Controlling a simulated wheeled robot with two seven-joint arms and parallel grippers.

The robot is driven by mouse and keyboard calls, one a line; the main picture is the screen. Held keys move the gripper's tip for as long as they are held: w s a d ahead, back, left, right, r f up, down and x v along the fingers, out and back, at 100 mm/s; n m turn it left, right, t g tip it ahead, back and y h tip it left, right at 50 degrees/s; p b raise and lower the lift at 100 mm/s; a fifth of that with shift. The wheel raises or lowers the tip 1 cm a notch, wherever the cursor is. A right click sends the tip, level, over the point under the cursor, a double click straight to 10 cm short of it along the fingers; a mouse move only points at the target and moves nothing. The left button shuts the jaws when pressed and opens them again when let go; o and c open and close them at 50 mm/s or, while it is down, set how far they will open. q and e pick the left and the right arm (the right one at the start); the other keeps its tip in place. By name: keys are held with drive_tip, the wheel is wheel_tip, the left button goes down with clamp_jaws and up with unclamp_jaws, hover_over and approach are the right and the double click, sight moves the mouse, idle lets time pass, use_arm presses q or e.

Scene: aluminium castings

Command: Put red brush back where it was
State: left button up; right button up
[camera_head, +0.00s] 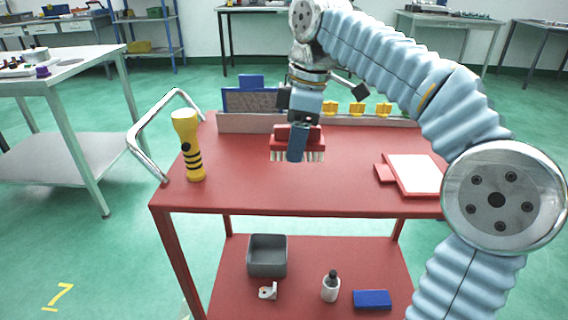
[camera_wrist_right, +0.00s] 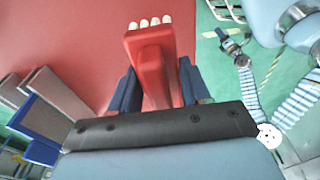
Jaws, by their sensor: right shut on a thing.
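The red brush (camera_head: 280,143), with pale bristles on its lower edge, is in my right gripper (camera_head: 297,150) above the back middle of the red cart top. A dark finger hides part of the brush. The right wrist view shows the red handle (camera_wrist_right: 152,65) between the two dark fingers (camera_wrist_right: 155,88), with bristle tips at its far end. I cannot tell whether the bristles touch the cart top. My left gripper (camera_wrist_right: 231,44) seems to show small at the upper right of the right wrist view, its jaws too small to read. It is outside the head view.
On the red cart top (camera_head: 240,190), a yellow flashlight (camera_head: 187,145) stands at left and a red-framed white pad (camera_head: 413,174) lies at right. Yellow pieces (camera_head: 357,109) and a blue-framed panel (camera_head: 250,101) line the back. A grey bin (camera_head: 267,256) sits on the lower shelf.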

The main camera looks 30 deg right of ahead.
hover_over(284, 179)
drive_tip(key=f, duration=0.4)
drive_tip(key=shift+s+d+f, duration=0.15)
drive_tip(key=shift+s+d, duration=0.1)
drive_tip(key=shift+s, duration=0.1)
drive_tip(key=f, duration=0.2)
drive_tip(key=shift+w+f+b, duration=0.3)
drive_tip(key=shift+f+b, duration=0.05)
drive_tip(key=shift+f, duration=0.45)
drive_tip(key=o, duration=1.1)
drive_tip(key=shift+f, duration=0.1)
drive_tip(key=shift+r, duration=0.3)
wheel_tip(284, 179, up, 12)
drive_tip(key=s+d+p, duration=0.1)
drive_tip(key=p, duration=0.1)
drive_tip(key=shift+d+f, duration=0.2)
drive_tip(key=shift+d, duration=0.1)
